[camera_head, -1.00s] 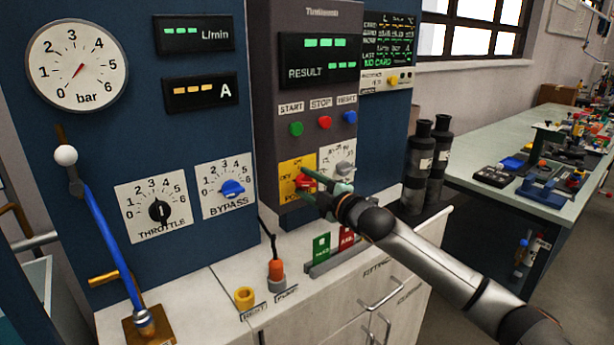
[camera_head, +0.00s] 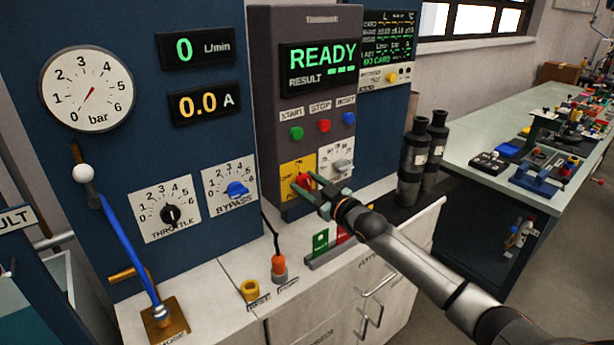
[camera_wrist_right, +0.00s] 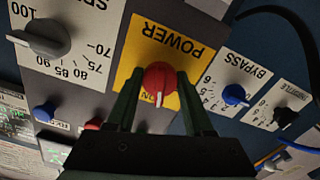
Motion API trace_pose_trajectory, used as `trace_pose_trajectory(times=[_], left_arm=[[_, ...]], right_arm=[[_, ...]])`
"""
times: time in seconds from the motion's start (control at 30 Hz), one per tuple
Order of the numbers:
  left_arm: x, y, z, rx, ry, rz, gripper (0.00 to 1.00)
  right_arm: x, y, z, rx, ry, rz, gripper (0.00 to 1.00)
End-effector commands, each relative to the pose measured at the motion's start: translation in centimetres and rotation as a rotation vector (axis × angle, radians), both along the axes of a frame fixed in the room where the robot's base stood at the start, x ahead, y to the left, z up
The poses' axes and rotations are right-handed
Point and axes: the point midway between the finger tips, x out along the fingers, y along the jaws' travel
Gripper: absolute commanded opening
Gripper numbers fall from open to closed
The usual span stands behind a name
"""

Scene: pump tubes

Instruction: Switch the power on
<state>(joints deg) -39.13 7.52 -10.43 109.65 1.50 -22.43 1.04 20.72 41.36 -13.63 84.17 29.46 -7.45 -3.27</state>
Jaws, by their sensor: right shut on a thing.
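The red power knob (camera_head: 304,182) sits on a yellow plate (camera_head: 291,170) low on the grey control panel. It also shows in the right wrist view (camera_wrist_right: 160,80), where the plate reads POWER and ON, upside down. My right gripper (camera_head: 308,184) has its two green fingers on either side of the knob; in the right wrist view the right gripper (camera_wrist_right: 160,92) is closed around it. The display (camera_head: 320,57) above reads READY. My left gripper is not in view.
Green, red and blue buttons (camera_head: 323,125) stand above the knob. A grey selector knob (camera_head: 341,166) is just right of it. Two dark cylinders (camera_head: 412,160) stand on the counter at right. A blue-handled lever (camera_head: 128,250) rises at left.

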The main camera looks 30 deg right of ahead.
Motion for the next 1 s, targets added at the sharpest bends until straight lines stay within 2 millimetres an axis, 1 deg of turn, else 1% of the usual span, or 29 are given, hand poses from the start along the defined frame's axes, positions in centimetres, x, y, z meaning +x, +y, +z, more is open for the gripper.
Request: trace_pose_trajectory(times=[0.03,0.1,0.3,0.43,0.67,1.0], left_arm=[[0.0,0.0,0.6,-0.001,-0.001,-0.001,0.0],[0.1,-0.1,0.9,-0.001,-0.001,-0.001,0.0],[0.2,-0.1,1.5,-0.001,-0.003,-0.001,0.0],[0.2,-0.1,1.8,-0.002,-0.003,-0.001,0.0],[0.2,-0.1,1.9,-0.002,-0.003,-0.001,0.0],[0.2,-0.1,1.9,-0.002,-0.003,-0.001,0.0]], right_arm=[[0.0,0.0,0.1,0.041,0.006,-0.001,0.0],[0.0,0.0,0.1,0.093,0.009,-0.001,0.0],[0.0,0.0,0.0,0.214,0.019,-0.001,0.0],[0.0,0.0,0.0,0.265,0.022,0.0,0.0],[0.0,0.0,-0.1,0.312,0.025,0.0,0.0],[0.0,0.0,-0.1,0.32,0.026,0.0,0.0]])
